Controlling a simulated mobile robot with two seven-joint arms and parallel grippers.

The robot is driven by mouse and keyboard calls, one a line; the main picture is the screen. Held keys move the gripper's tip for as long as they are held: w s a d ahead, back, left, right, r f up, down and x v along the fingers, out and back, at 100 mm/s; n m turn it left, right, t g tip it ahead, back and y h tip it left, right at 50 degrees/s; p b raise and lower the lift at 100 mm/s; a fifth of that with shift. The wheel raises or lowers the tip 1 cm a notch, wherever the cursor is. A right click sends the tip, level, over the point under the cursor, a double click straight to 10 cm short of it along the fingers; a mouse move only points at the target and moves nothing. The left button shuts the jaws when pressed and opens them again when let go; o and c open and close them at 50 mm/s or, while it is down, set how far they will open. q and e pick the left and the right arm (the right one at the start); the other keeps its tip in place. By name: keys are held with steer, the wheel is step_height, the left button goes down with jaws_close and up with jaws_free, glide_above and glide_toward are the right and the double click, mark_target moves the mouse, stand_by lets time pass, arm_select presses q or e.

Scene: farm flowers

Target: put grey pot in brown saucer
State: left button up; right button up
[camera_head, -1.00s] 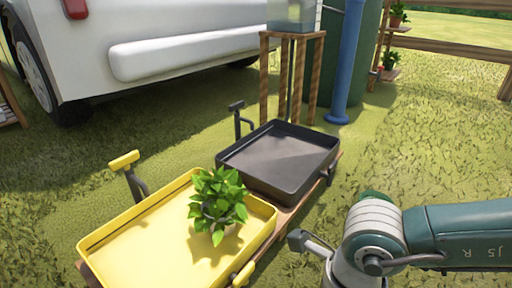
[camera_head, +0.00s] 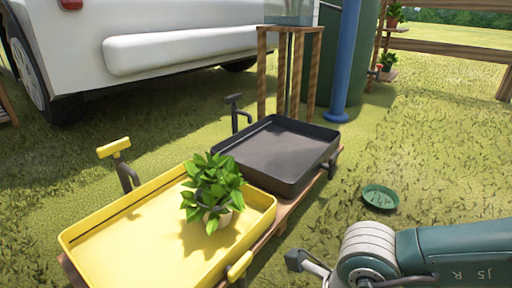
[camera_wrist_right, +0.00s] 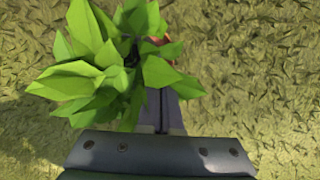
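A leafy green plant in a pale greyish pot (camera_head: 211,220) stands upright in the yellow tray in the head view. No brown saucer is in view; a green saucer (camera_head: 380,197) lies on the grass to the right. My right arm comes in from the lower right of the head view. In the right wrist view, my right gripper (camera_wrist_right: 165,100) reaches to a leafy plant (camera_wrist_right: 110,65) with grass below. A small reddish patch shows behind the leaves. The leaves hide the fingertips, so I cannot tell whether the gripper holds anything. My left gripper is not in view.
The yellow tray (camera_head: 110,250) and a black, empty-looking tray (camera_head: 300,184) sit on a low wooden cart. A wooden stand (camera_head: 290,75), blue pipe (camera_head: 346,60) and green tank are behind. A white vehicle (camera_head: 190,50) is at the back left. Open grass lies at right.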

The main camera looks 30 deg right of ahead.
steer(key=o, duration=0.5)
steer(key=shift+c, duration=0.2)
steer(key=shift+r, duration=0.1)
